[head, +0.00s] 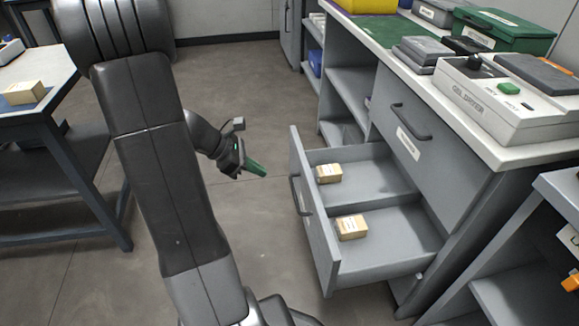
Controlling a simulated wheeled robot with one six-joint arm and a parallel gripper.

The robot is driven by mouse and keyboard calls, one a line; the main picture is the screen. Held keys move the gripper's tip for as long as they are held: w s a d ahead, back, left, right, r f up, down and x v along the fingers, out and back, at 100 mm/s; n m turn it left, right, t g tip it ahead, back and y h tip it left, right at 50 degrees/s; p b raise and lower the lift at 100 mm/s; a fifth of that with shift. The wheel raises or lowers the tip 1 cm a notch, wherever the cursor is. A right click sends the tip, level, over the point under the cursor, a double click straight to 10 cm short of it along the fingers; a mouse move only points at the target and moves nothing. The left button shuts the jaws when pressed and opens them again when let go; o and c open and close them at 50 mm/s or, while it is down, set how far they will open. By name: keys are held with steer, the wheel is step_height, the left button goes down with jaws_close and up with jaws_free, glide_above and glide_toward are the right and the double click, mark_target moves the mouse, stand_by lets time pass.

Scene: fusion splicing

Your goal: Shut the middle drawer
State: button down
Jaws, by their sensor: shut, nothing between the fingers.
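The middle drawer (385,237) is pulled out of the grey cabinet (450,205), below a shut top drawer (408,130). Its front panel (318,230) faces left toward my arm and carries a dark handle (299,196). A divider splits the drawer, and a small tan box lies in each part: one in the far part (329,173) and one in the near part (352,227). My gripper (258,170) is shut and empty, with green fingertips. It is in the air to the left of the drawer front, apart from the handle.
The worktop (440,88) above holds a grey and white gel dryer (505,105), a green case (503,32) and other boxes. Open shelves (347,95) stand behind the drawer. A table with a tan box (24,92) stands left. The floor between is clear.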

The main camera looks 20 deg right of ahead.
mark_target(308, 187)
steer(key=shift+s+d+r+b+x, duration=0.1)
steer(key=shift+d+r+b+x, duration=0.25)
steer(key=shift+b+x, duration=1.2)
steer(key=shift+s+d+r+b+x, duration=0.1)
steer(key=shift+d+r+b+x, duration=0.25)
steer(key=shift+x, duration=2.35)
steer(key=shift+s+d+r+b+x, duration=0.1)
steer(key=shift+d+r+b+x, duration=0.2)
steer(key=shift+b+x, duration=1.25)
steer(key=shift+d+f+p, duration=0.35)
steer(key=shift+p, duration=0.25)
steer(key=s+d+p, duration=0.1)
steer(key=s+d, duration=0.2)
steer(key=d, duration=0.9)
steer(key=s+d, duration=0.3)
steer(key=d, duration=1)
steer(key=shift+d+p, duration=0.25)
steer(key=shift+p, duration=0.15)
steer(key=shift+s, duration=0.1)
